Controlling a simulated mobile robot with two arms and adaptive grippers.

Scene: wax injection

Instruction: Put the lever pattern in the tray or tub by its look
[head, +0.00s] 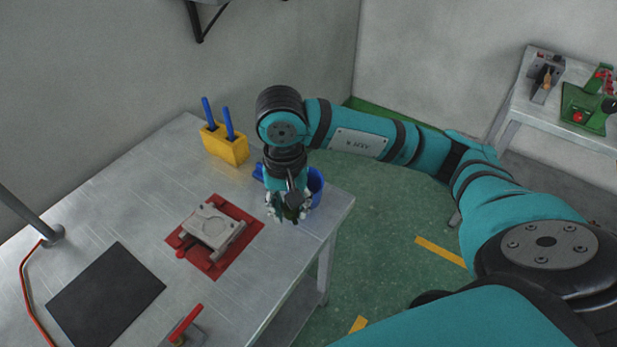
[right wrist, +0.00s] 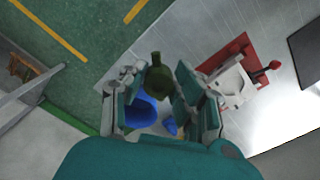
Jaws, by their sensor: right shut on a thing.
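My right gripper (head: 288,207) is shut on a dark green piece, the lever pattern (right wrist: 157,78), over the table's right end. In the right wrist view the pattern shows a rounded body with a narrow neck between the fingers (right wrist: 160,92); the fingers hide part of it, and its surface is too small to judge. A blue tub (head: 316,184) stands just behind the gripper, partly hidden by it; it also shows in the right wrist view (right wrist: 140,112). No tray is clearly recognisable. My left gripper is not in view.
A metal mould (head: 211,228) sits on a red plate (head: 232,252) left of the gripper. A yellow holder (head: 232,151) with blue handles, a small blue thing (head: 258,171), a black mat (head: 106,294) and a red-handled device (head: 184,326) share the table (head: 150,170).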

